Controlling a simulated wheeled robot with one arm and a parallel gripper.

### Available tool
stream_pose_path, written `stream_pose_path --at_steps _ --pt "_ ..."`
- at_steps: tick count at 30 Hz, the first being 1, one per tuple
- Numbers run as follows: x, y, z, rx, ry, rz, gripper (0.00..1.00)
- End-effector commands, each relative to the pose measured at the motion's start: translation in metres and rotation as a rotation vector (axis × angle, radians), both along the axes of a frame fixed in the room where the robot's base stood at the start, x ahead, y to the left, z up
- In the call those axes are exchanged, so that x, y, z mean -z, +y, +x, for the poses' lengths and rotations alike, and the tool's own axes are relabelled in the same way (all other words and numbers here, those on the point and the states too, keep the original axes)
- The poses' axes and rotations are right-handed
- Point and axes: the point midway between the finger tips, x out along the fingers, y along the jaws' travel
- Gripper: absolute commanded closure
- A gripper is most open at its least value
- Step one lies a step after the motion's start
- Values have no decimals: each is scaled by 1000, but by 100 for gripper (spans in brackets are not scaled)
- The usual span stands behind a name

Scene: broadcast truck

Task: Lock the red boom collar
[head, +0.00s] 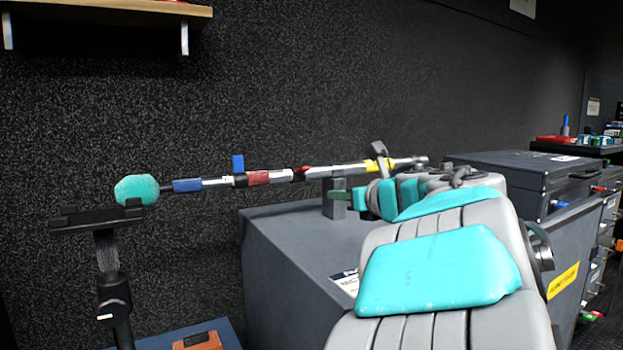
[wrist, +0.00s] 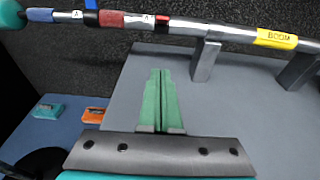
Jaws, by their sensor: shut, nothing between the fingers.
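The boom pole (head: 220,182) runs nearly level, with a teal foam ball (head: 137,189) at its left end. A small bright red piece (head: 302,173), apparently the red collar, sits on the pole right of a dull red sleeve (head: 257,178). In the wrist view, the bright red piece (wrist: 162,19) and the dull red sleeve (wrist: 111,18) are at the top. A blue tab (head: 238,163) stands up left of the sleeve. My gripper (wrist: 160,72) has its green fingers together, empty, below the bright red piece and apart from it. Whether the collar is locked is unclear.
The pole rests on grey supports (wrist: 206,60) above a grey case top (wrist: 235,110). A yellow BOOM label (wrist: 277,39) is on the pole. A dark stand (head: 110,260) is at left. An orange item (wrist: 94,115) and a teal item (wrist: 46,112) lie on a blue surface.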

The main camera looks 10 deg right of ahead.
Motion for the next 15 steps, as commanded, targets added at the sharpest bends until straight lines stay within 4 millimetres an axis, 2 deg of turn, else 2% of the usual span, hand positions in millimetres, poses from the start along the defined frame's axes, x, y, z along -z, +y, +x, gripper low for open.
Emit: stream_pose_path --at_steps 8,15 --pt "0 2 4 0 0 4 100" --pt "7 11 32 -2 1 6 100"
